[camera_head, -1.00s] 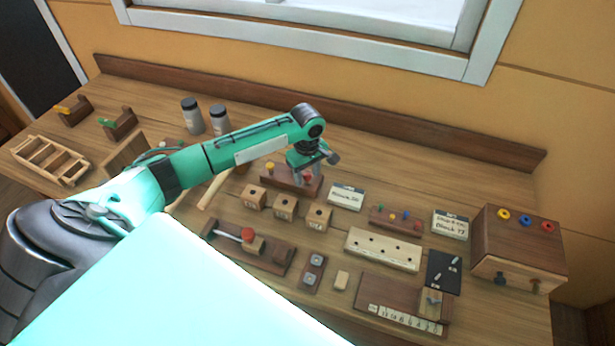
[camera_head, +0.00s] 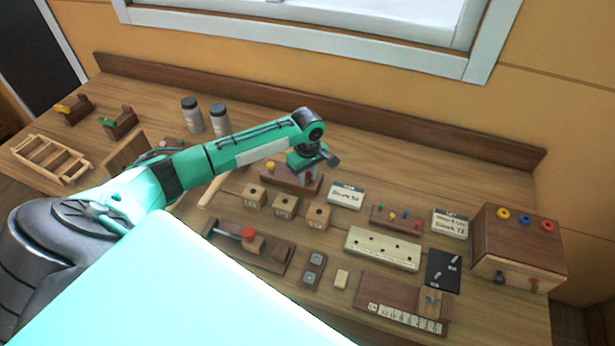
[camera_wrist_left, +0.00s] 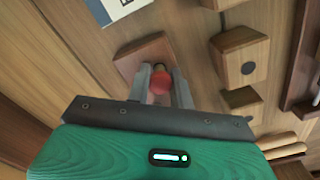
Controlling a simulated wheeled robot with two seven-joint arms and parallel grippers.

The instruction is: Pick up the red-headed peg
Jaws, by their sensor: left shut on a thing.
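My left gripper (camera_head: 308,178) is over the right end of a dark wooden block (camera_head: 282,180) near the middle of the table. In the left wrist view, its two fingers (camera_wrist_left: 160,92) are shut on the red-headed peg (camera_wrist_left: 158,82), with the round red head between them. The same block (camera_wrist_left: 135,52) lies just beyond the fingertips. I cannot tell whether the peg is clear of its hole. In the head view the fingers hide the red head. A yellow-headed peg (camera_head: 270,165) stands at the block's left end. My right gripper is not in view.
Several small wooden cubes with holes, one of them here (camera_head: 318,215), stand just in front. A white label card (camera_head: 346,196) lies to the right. Another red-headed piece (camera_head: 248,234) is on a dark tray nearer me. Two grey jars (camera_head: 192,116) (camera_head: 219,120) stand behind left.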

